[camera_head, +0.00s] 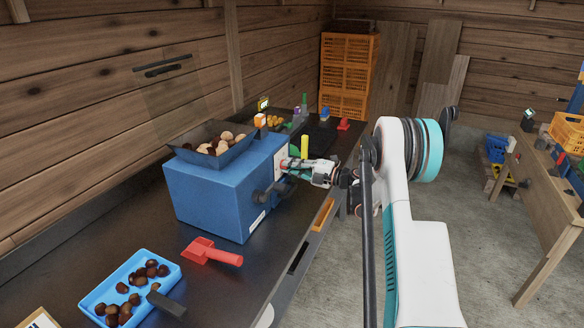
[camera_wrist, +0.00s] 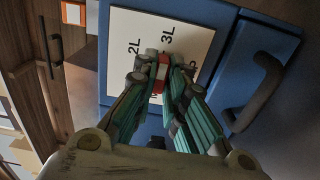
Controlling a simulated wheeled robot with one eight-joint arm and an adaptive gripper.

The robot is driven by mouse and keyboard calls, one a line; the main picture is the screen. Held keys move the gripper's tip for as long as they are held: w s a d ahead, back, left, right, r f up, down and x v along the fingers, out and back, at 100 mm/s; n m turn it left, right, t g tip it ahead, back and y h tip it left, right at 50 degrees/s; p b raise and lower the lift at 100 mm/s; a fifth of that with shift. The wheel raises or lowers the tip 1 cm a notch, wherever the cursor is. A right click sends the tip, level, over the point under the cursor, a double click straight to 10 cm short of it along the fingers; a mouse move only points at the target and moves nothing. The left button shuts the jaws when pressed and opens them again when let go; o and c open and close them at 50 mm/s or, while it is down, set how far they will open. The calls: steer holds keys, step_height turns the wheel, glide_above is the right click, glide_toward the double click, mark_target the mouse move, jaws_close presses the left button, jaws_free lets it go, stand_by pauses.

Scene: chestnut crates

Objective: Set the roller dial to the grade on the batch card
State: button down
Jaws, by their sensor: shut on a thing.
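The blue roller machine (camera_head: 208,195) stands on the dark bench, with a hopper of chestnuts on top. It also shows in the wrist view (camera_wrist: 225,140). Its white dial plate (camera_wrist: 128,28) carries the marks 2L and 3L; other marks are partly hidden by my fingers. My gripper (camera_wrist: 162,76) is at the plate, its fingers shut on a small red and pale dial knob (camera_wrist: 158,84). The knob's pointing direction is hard to tell. In the head view my gripper (camera_head: 288,165) reaches the machine's right side. I cannot identify or read the batch card.
A black handle (camera_wrist: 262,92) sticks out beside the plate. A red scoop (camera_head: 212,252) and a blue tray (camera_head: 172,271) of chestnuts lie on the near bench. Small coloured items stand behind the machine. Orange crates (camera_head: 347,75) are stacked at the back. The floor to the right is mostly clear.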

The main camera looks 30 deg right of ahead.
steer(key=shift+a, duration=0.15)
steer(key=c, duration=1.6)
jaws_free()
steer(key=shift+w, duration=0.1)
steer(key=shift+c, duration=0.2)
steer(key=v, duration=1.2)
